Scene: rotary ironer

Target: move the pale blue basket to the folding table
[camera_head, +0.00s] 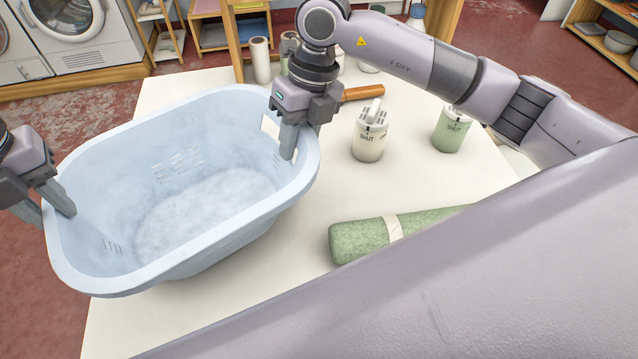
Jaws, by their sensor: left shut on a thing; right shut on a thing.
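The pale blue basket (200,250) is at the left of the head view, empty inside, over the left part of a white table (290,300). Its left end reaches past the table's left edge. I cannot tell for sure whether its base touches the table top. My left gripper (55,212) is shut on the basket's left end rim. My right gripper (288,145) is shut on the basket's right end rim, by the handle opening. Whether this white table is the folding table does not show.
A green roll with a pale band (360,240) lies right of the basket. A cream canister (368,142) and a green canister (450,132) marked SHUT stand behind it. A wooden handle (362,93) and a pale roll (260,60) are at the back. Washing machines (75,30) stand far left.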

